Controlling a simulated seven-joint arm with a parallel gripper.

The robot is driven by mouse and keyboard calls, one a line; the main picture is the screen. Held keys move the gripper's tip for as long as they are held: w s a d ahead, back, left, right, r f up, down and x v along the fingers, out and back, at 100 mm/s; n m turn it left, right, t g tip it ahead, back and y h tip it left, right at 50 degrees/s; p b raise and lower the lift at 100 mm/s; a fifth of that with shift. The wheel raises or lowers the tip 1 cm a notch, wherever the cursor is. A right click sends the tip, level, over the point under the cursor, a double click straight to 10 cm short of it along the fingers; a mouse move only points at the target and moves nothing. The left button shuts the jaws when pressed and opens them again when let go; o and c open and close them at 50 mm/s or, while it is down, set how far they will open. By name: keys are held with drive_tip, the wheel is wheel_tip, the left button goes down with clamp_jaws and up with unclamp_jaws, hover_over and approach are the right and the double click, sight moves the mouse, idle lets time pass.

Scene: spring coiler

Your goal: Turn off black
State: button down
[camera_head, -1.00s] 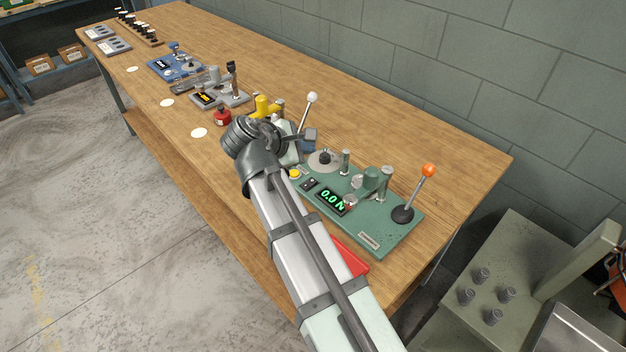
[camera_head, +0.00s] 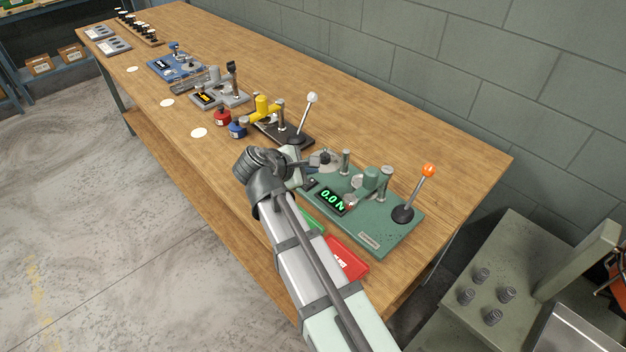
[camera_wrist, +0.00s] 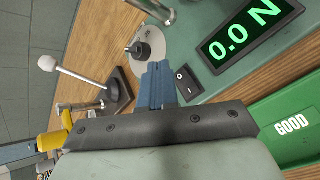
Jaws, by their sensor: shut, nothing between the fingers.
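The black machine (camera_head: 294,136) has a black base, a yellow body (camera_head: 264,107) and a lever with a white knob (camera_head: 312,97). Its lever (camera_wrist: 85,77) also shows at the left of the wrist view; I cannot make out a switch on it. My gripper (camera_head: 317,160) is shut and empty over the left end of the green machine (camera_head: 377,229). In the wrist view its blue fingertips (camera_wrist: 157,82) appear beside a black rocker switch (camera_wrist: 187,82) on the green base. Whether they touch anything is unclear.
The green machine carries a lit 0.0 N display (camera_head: 332,201) and an orange-knobbed lever (camera_head: 429,170). A red tray (camera_head: 346,258) and a green GOOD tray (camera_wrist: 294,127) lie in front. Red (camera_head: 222,117) and blue (camera_head: 237,130) weights stand left of the black machine.

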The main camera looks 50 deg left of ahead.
drive_tip(key=shift+w+f, duration=0.1)
drive_tip(key=shift+f, duration=0.55)
drive_tip(key=shift+f, duration=0.15)
idle(1.6)
drive_tip(key=shift+f, duration=0.25)
drive_tip(key=shift+w+f, duration=0.1)
drive_tip(key=shift+f, duration=0.2)
idle(0.7)
drive_tip(key=shift+r, duration=0.2)
drive_tip(key=shift+r, duration=0.55)
idle(0.3)
drive_tip(key=shift+s+r, duration=0.2)
drive_tip(key=shift+r, duration=1.05)
drive_tip(key=shift+s+r, duration=0.2)
drive_tip(key=shift+r, duration=1.05)
